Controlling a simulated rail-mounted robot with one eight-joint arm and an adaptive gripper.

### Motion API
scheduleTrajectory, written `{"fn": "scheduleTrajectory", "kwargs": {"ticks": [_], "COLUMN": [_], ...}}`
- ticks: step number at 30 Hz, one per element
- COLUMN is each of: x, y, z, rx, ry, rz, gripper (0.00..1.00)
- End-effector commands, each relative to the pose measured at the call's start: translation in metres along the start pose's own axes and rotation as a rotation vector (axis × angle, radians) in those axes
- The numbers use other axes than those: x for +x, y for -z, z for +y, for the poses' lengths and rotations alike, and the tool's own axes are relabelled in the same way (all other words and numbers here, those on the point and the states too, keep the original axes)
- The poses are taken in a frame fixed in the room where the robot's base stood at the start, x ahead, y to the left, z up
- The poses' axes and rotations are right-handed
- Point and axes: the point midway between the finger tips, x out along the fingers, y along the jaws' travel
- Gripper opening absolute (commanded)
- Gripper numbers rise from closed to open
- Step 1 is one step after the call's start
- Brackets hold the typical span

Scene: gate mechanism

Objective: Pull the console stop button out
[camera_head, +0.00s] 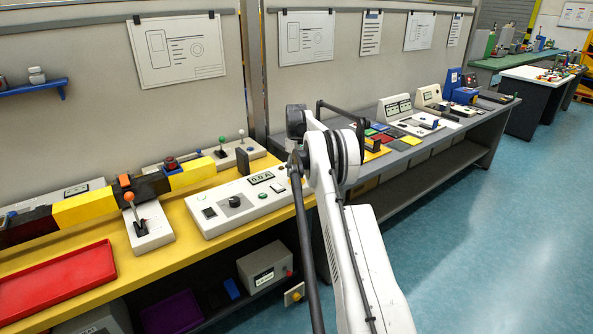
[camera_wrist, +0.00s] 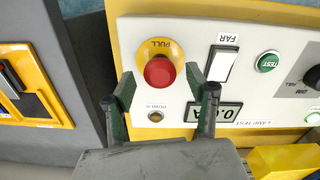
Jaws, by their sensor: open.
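The stop button (camera_wrist: 158,72) is a round red knob in a yellow ring marked PULL, on a white console (camera_wrist: 190,30). My gripper (camera_wrist: 160,80) is open in the wrist view. One dark green finger is on each side of the button's lower part, and the red top shows between them. I cannot tell whether the fingers touch it or how deep they reach. In the head view the console (camera_head: 225,208) lies on the yellow bench. Its right end and the button are hidden behind my arm there.
By the button are a white FAR rocker switch (camera_wrist: 222,62), a display (camera_wrist: 214,112), a small POWER lamp (camera_wrist: 156,115) and a green TEST button (camera_wrist: 267,61). A lever box (camera_head: 150,224) and a red tray (camera_head: 55,284) stand left on the bench (camera_head: 195,258).

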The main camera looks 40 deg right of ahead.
Motion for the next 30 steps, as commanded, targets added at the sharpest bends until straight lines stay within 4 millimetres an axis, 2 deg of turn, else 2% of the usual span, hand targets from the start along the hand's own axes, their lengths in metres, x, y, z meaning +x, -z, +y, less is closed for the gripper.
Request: {"fn": "scheduleTrajectory", "kwargs": {"ticks": [5,15,21,25,30], "x": [-0.010,-0.074,-0.105,-0.116,-0.120], "y": [0.000,0.000,0.000,0.000,0.000], "z": [0.000,0.000,0.000,0.000,0.000], "rx": [0.000,0.000,0.000,0.000,0.000], "ry": [0.000,0.000,0.000,0.000,0.000], "rz": [0.000,0.000,0.000,0.000,0.000], "gripper": [0.52,0.52,0.52,0.52,0.52]}}
